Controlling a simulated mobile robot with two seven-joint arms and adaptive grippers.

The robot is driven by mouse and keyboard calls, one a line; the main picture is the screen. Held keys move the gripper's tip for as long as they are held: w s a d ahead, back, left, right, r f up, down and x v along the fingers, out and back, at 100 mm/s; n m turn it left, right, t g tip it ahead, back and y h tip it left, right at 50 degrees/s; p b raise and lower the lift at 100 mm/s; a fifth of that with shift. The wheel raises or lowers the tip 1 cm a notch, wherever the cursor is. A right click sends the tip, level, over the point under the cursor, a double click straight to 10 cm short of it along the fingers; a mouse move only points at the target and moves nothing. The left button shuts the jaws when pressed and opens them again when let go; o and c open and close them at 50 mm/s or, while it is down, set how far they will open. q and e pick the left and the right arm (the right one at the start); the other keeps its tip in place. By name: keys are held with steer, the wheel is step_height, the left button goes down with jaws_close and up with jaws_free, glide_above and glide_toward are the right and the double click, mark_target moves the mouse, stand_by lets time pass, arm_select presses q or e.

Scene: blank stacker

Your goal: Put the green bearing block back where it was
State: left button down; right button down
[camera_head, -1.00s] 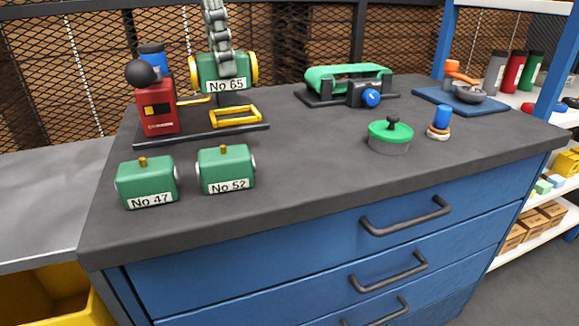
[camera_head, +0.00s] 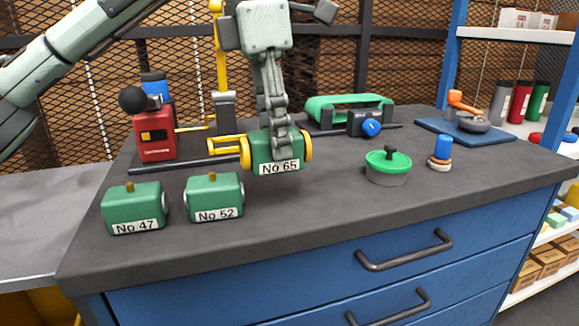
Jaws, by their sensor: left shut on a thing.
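My left gripper (camera_head: 274,128) is shut on the green bearing block No 65 (camera_head: 275,156), which has yellow rings at both ends. It holds the block upright, label to the front, by its top. Whether the block's underside touches the bench is unclear. Two similar green blocks, No 47 (camera_head: 134,210) and No 52 (camera_head: 214,200), stand side by side at the front left of the bench; their visible end caps are pale. A yellow frame (camera_head: 226,143) on the dark base of the red machine (camera_head: 154,136) is partly hidden by No 65. My right gripper is not in view.
The dark bench top (camera_head: 310,205) is clear in front of No 65. A green-lidded pot (camera_head: 387,168) and a blue-topped piece (camera_head: 441,153) stand to its right. A green belt unit (camera_head: 350,108) stands behind, and a blue mat (camera_head: 470,134) lies at the far right.

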mark_target(290, 165)
arm_select(q)
steer(key=shift+w+d+f, duration=0.15)
steer(key=shift+d+f, duration=0.1)
steer(key=shift+d, duration=0.2)
steer(key=shift+w+d+f, duration=0.15)
steer(key=shift+d+f, duration=0.05)
steer(key=shift+d, duration=0.25)
steer(key=shift+d+f, duration=0.1)
steer(key=shift+f, duration=0.35)
step_height(290, 165, down, 3)
steer(key=shift+f, duration=0.1)
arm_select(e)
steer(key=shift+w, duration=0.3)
arm_select(q)
steer(key=shift+f, duration=0.2)
